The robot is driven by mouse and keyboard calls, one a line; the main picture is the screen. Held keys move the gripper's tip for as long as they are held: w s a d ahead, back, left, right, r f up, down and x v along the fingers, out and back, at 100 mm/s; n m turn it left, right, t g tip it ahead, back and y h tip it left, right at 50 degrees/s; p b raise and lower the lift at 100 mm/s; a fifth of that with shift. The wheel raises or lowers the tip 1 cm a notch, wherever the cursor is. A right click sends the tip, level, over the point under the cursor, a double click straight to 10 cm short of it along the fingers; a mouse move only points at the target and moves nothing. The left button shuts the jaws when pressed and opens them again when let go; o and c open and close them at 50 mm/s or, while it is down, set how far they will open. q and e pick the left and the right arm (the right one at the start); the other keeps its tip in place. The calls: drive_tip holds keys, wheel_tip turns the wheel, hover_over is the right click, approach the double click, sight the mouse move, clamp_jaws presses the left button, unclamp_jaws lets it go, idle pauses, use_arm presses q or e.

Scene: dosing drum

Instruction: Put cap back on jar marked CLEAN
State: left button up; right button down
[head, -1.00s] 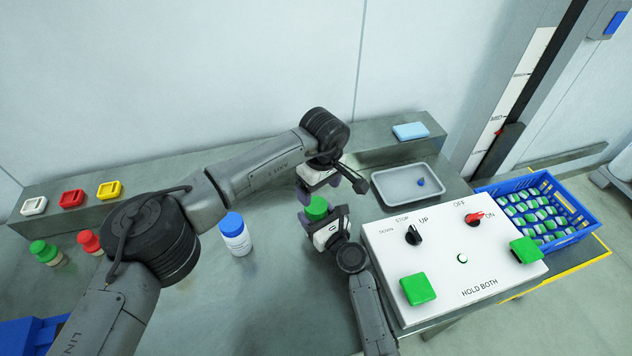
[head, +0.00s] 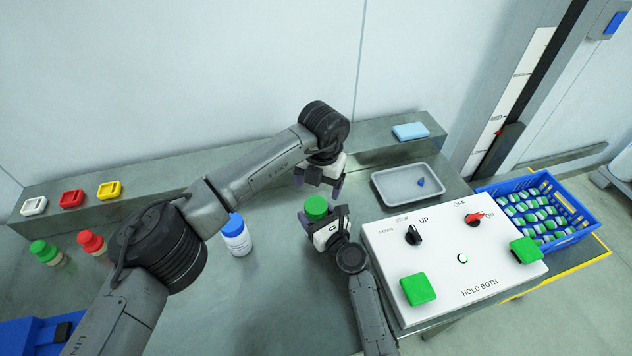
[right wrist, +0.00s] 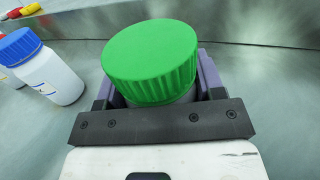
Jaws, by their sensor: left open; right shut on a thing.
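A jar with a ribbed green cap (head: 316,206) is held in my right gripper (head: 322,222). In the right wrist view the green cap (right wrist: 150,62) sits on top of the jar, above the fingers; a little pale body shows under its rim. The jar's label is hidden, so I cannot read any marking. My right gripper is shut around the jar body. My left gripper (head: 319,184) is open and empty, just behind and above the green cap, apart from it.
A white bottle with a blue cap (head: 235,238) stands left of the jar. A grey tray (head: 385,200) with a small blue piece and a white control box (head: 390,262) lie to the right. A blue crate (head: 560,240) holds several green-capped jars. Green (head: 45,250) and red (head: 90,241) capped jars stand far left.

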sight(316, 204)
use_arm(q)
drive_tip(key=n, duration=0.6)
drive_tip(key=shift+w+a+f, duration=0.1)
drive_tip(key=shift+a+f, duration=0.05)
drive_tip(key=n, duration=0.6)
drive_tip(key=shift+w+a+h, duration=0.1)
drive_tip(key=shift+a+h, duration=0.05)
drive_tip(key=shift+h, duration=0.15)
drive_tip(key=shift+f, duration=0.2)
drive_tip(key=shift+f, duration=3.9)
drive_tip(key=shift+c, duration=0.4)
drive_tip(key=c, duration=0.9)
drive_tip(key=shift+o, duration=0.2)
drive_tip(key=shift+m, duration=1.6)
